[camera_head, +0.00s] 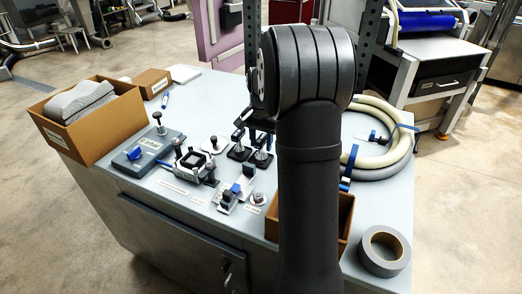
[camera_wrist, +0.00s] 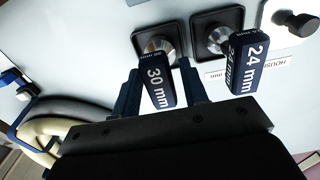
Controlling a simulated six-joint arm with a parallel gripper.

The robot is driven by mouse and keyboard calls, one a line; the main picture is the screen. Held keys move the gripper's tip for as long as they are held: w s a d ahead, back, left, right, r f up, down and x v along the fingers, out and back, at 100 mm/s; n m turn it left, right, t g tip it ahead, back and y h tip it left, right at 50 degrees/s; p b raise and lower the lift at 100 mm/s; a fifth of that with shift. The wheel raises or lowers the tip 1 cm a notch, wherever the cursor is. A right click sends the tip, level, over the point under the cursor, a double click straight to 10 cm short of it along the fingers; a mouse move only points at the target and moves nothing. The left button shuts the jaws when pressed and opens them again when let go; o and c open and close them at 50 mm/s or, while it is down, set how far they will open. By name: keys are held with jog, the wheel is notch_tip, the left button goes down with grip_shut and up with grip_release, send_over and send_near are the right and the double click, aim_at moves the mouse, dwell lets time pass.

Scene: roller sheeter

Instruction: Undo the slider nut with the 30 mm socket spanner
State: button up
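The 30 mm socket spanner (camera_wrist: 157,88) stands in a dark square holder, its blue labelled handle towards the wrist camera. The 24 mm spanner (camera_wrist: 243,65) stands in the holder to its right. In the wrist view, my gripper (camera_wrist: 160,88) has its blue fingers apart on either side of the 30 mm handle; I cannot make out firm contact. In the head view my arm partly hides this place, though the holders (camera_head: 238,152) show beside it. The slider nut is too small to identify; a small fixture with a blue part (camera_head: 235,190) sits near the bench's front.
A cardboard box with grey cloth (camera_head: 88,120) stands at the left of the bench. A coiled hose (camera_head: 390,140), a tape roll (camera_head: 384,250) and a brown bin (camera_head: 345,225) are on the right.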

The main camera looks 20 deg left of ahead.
grip_shut()
jog(key=shift+r, duration=2.55)
